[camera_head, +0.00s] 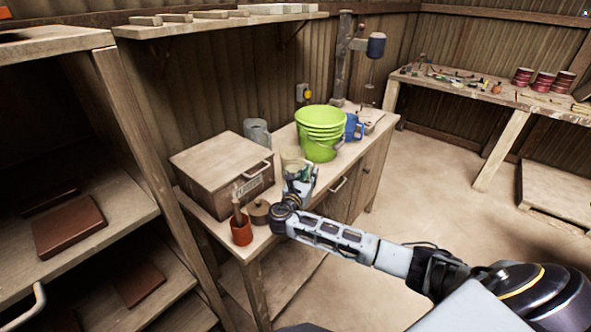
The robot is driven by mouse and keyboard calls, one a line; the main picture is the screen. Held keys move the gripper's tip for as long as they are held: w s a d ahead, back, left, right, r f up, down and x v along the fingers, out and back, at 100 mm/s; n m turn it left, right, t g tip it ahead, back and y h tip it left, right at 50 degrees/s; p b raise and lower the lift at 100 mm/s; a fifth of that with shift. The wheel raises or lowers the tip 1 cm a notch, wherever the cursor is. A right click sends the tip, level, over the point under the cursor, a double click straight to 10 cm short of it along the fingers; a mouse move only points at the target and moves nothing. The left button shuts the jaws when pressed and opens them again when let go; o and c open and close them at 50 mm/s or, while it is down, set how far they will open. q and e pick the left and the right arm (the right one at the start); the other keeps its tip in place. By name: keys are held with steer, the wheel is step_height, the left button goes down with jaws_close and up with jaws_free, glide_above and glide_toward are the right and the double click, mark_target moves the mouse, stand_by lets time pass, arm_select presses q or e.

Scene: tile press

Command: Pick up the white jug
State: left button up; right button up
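A pale cream-white vessel (291,155), likely the white jug, stands on the workbench between the wooden box and the green buckets. My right arm reaches in from the lower right, and its gripper (298,170) is right in front of this vessel, overlapping its lower part. The fingers are small and partly hidden, so I cannot tell whether they are open, shut or touching it. A grey jug (257,133) stands behind the box, and a blue jug (353,127) stands right of the buckets. My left gripper is not in view.
Stacked green buckets (320,140) stand close right of my gripper. The wooden box (215,170), an orange pot with a brush (241,232) and a round wooden piece (259,212) crowd the left of the workbench (376,140). Shelves with brown tiles (68,224) are at far left.

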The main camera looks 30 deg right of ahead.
steer(key=shift+x, duration=0.85)
steer(key=shift+w+d, duration=0.15)
steer(key=shift+d, duration=0.05)
steer(key=shift+c, duration=0.5)
jaws_close()
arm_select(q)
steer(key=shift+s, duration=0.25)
